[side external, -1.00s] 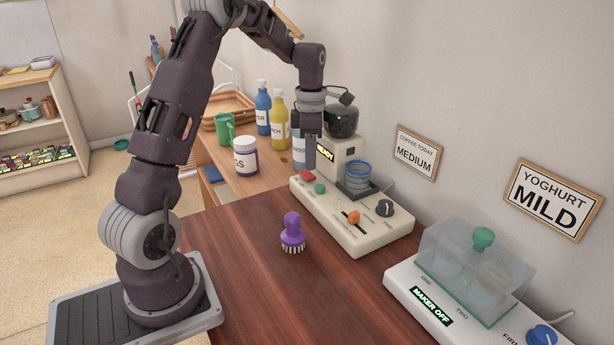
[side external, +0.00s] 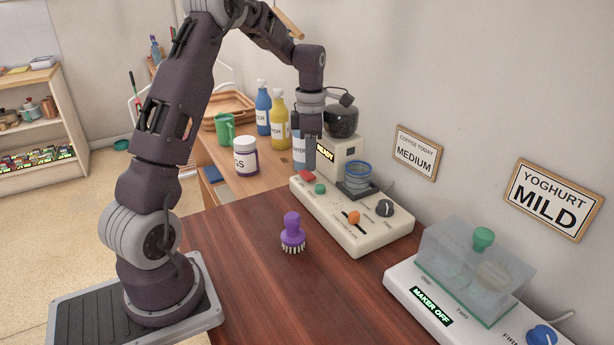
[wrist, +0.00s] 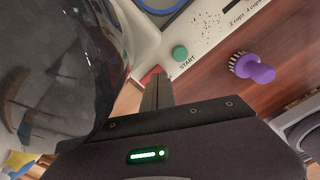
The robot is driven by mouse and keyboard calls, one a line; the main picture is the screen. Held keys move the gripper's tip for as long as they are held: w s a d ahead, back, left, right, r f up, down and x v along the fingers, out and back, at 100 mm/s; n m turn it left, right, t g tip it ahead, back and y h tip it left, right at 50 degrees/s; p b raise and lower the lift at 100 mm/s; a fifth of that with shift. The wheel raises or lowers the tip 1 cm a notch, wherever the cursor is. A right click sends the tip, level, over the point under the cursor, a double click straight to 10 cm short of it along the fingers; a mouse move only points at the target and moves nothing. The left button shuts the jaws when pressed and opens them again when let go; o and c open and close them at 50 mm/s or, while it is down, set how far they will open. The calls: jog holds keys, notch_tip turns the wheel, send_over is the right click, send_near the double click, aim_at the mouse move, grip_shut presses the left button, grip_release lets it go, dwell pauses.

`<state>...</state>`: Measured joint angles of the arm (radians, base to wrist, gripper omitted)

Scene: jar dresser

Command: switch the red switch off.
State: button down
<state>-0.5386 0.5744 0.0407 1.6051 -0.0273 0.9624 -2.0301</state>
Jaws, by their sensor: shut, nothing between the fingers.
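The red switch (side external: 306,176) sits at the far left corner of the cream coffee machine's base (side external: 345,238). In the wrist view a red part of it (wrist: 150,77) shows just past my fingertips, partly hidden by them. I cannot tell which way it is tipped. My gripper (side external: 311,168) is shut and empty, pointing down very close to the switch. In the wrist view its fingers (wrist: 157,88) end at the red part. I cannot tell whether they touch it.
A green START button (wrist: 180,53) is close beside the switch. The machine also carries an orange slider (side external: 353,217), a dark knob (side external: 385,208) and a blue-rimmed container (side external: 357,172). A purple brush (side external: 292,232) stands on the table. The glass jug (side external: 341,120) is close behind my gripper.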

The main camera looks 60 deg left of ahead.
aim_at(311, 177)
jog(key=shift+f, duration=1.15)
dwell(0.4)
jog(key=shift+r, duration=3.5)
